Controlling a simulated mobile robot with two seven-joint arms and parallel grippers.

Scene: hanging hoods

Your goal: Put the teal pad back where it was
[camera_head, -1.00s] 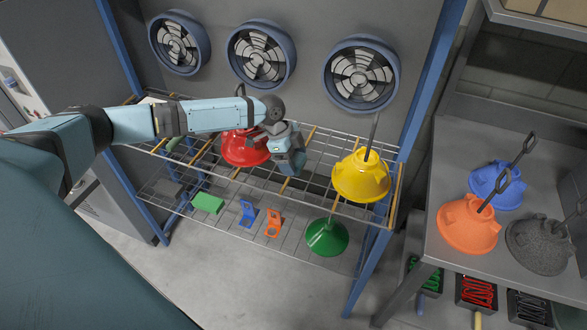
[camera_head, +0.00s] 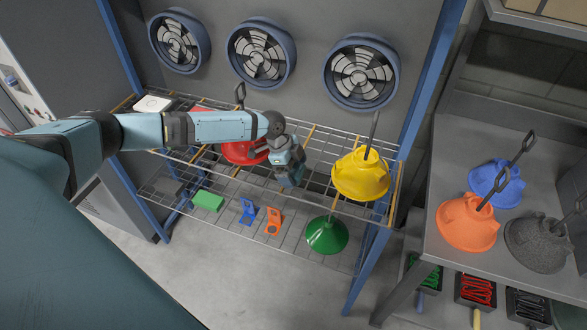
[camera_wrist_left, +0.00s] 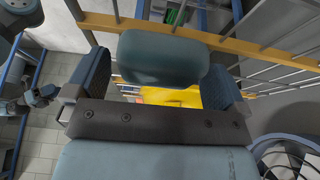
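My left gripper (camera_head: 290,174) is over the upper wire shelf, between the red hood and the yellow hood in the head view. In the left wrist view, a dark teal, round-edged pad (camera_wrist_left: 163,58) sits between its two fingers, which appear closed on the pad's sides. In the head view the pad is hard to tell from the gripper. Dark arm-like parts at the left edge of the wrist view may be my right arm; its fingers cannot be made out.
The red hood (camera_head: 240,153) stands left of the gripper, partly behind my arm. The yellow hood (camera_head: 361,178) stands right. The upper shelf (camera_head: 315,150) has yellow bars. Below are a green block (camera_head: 207,201), blue bracket (camera_head: 248,212), orange bracket (camera_head: 273,222) and green hood (camera_head: 327,236). Fans (camera_head: 361,73) line the wall.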

